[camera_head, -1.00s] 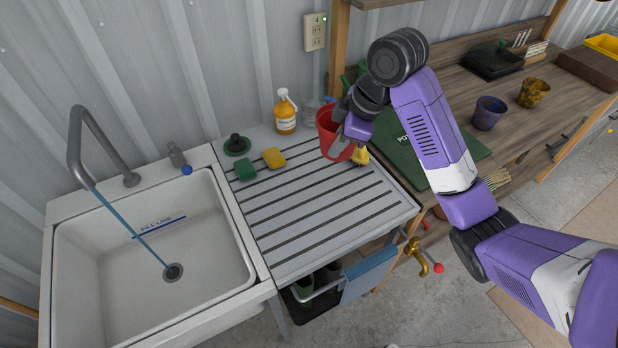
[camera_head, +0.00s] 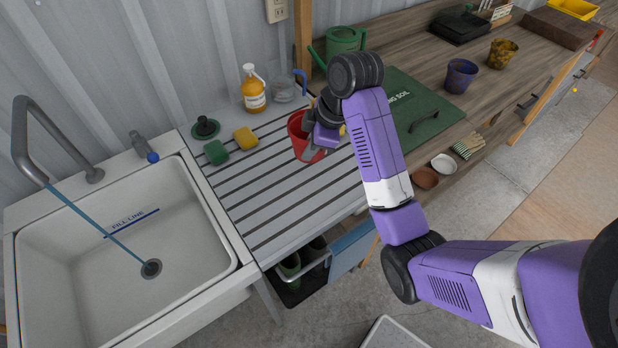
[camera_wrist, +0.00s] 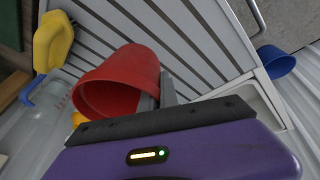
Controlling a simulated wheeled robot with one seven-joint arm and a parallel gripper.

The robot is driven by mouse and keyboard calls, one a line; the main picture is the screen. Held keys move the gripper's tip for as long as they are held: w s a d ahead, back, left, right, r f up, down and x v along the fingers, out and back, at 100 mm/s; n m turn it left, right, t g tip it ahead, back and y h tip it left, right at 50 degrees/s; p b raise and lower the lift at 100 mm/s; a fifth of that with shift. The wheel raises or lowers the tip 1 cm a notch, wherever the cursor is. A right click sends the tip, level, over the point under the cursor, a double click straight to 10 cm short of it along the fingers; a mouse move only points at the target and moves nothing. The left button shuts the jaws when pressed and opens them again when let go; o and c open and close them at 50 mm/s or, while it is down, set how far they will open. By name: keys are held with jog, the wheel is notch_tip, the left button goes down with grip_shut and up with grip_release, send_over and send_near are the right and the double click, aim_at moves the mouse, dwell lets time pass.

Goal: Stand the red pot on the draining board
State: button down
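The red pot (camera_head: 298,128) is in my gripper (camera_head: 318,143), over the back right part of the draining board (camera_head: 285,205). In the wrist view the red pot (camera_wrist: 118,75) has its mouth turned toward my gripper (camera_wrist: 158,98), whose two grey fingers straddle the pot's wall at the rim, one inside and one outside. The gripper looks shut on that wall. The pot looks somewhat tilted. Its base is partly hidden, and I cannot tell whether it touches the board. The draining board is pale grey with dark grooves.
A sink (camera_head: 60,250) lies left, a green mat (camera_head: 425,110) right. The board's front middle is bare.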

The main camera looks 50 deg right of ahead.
jog(key=shift+f+b, duration=0.35)
jog(key=shift+f, duration=3.95)
jog(key=shift+f, duration=0.15)
jog(key=c, duration=1.6)
grip_release()
